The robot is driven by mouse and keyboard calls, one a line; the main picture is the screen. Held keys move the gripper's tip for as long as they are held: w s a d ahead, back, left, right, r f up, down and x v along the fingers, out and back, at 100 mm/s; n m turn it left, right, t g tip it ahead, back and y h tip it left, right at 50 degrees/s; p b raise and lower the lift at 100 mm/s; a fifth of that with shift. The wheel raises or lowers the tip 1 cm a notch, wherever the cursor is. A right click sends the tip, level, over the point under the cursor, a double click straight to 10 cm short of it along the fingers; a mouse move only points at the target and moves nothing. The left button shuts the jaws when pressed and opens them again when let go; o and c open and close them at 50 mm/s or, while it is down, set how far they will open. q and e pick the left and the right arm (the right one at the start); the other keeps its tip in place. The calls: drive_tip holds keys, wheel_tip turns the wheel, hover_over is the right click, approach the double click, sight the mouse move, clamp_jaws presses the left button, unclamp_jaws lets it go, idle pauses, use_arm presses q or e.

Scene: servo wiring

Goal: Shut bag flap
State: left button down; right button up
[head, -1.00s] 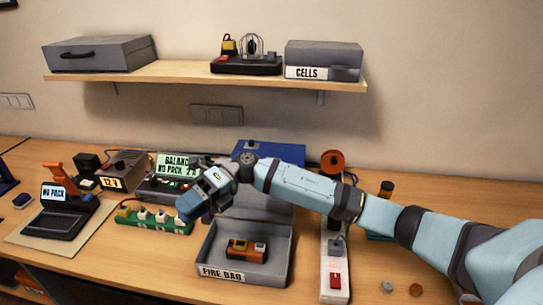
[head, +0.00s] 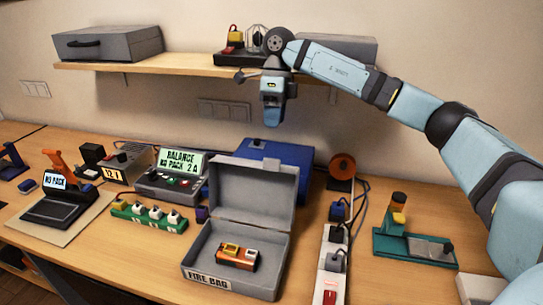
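The grey fire bag (head: 255,285) is an open box on the bench, labelled FIRE BAG at its front. Its flap (head: 252,192) stands up at the back, tilted open. An orange battery pack (head: 237,256) with a yellow top lies inside. My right gripper (head: 271,118) hangs above and behind the raised flap, apart from it, pointing down. Its fingers are too small and dark to tell whether they are open. My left gripper is out of view.
A blue case (head: 285,155) stands behind the flap. A white power strip (head: 333,262) with plugs lies right of the bag. A balance charger (head: 175,180) and green board (head: 148,217) are to the left. The shelf (head: 160,65) is near my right wrist.

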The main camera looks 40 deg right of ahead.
drive_tip(key=x, duration=1)
drive_tip(key=shift+f+p, duration=0.1)
drive_tip(key=shift+p, duration=0.3)
clamp_jaws()
